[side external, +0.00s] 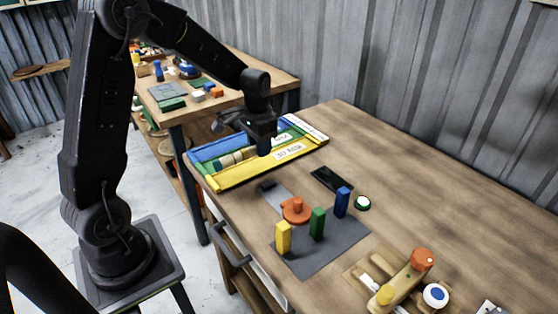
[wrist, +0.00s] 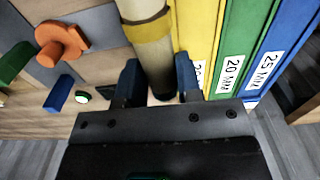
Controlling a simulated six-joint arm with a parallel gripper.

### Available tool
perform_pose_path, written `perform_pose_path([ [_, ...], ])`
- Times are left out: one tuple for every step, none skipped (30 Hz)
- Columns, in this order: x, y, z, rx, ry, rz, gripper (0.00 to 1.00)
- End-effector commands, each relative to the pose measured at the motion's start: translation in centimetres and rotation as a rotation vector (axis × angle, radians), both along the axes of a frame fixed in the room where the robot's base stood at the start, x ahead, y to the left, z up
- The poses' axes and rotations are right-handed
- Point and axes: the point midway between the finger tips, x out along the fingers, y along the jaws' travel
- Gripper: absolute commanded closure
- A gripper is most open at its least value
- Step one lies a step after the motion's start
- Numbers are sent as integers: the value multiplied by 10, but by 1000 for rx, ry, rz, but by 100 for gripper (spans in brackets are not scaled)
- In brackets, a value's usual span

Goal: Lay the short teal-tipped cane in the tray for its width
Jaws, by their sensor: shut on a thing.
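My gripper (side external: 263,146) is low over the right part of the colored trays in the side view. In the wrist view my gripper (wrist: 158,82) has its two dark fingers on either side of a pale tan cane (wrist: 152,52) with a darker band, and is shut on it. In the side view the cane (side external: 232,158) extends left from the gripper over the trays; I cannot tell whether it touches them. The yellow tray (side external: 235,178), green tray (wrist: 240,40) and blue tray (wrist: 292,30) lie side by side. Labels read 20 MM on green and 25 MM on blue; yellow's is partly hidden.
A dark flat panel (side external: 331,179) and a green-rimmed button (side external: 362,202) are nearby. A wooden fixture (side external: 405,280) stands at front right. The back right of the bench is clear.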

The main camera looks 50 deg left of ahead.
Motion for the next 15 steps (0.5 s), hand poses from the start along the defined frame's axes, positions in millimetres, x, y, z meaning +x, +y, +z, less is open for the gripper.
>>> perform_pose_path([
  [-5, 8, 6, 1, -2, 5, 91],
  [-8, 12, 8, 0, -1, 4, 91],
  [-11, 16, 12, 1, -2, 4, 91],
  [-12, 19, 14, 1, -2, 3, 91],
  [-14, 21, 15, 1, -1, 3, 91],
  [-15, 24, 17, 0, -1, 3, 91],
  [-15, 27, 17, 0, 0, 2, 91],
  [-14, 30, 16, -1, 1, 1, 91],
  [-11, 34, 14, -1, 3, 1, 91],
  [-8, 38, 11, -1, 3, 1, 91],
  [-5, 41, 9, -1, 4, 1, 91],
  [-1, 44, 6, -1, 3, 1, 91],
  [2, 47, 3, -1, 3, 0, 91],
  [5, 49, 1, 0, 3, 0, 91],
  [7, 51, -1, 0, 3, -1, 91],
])
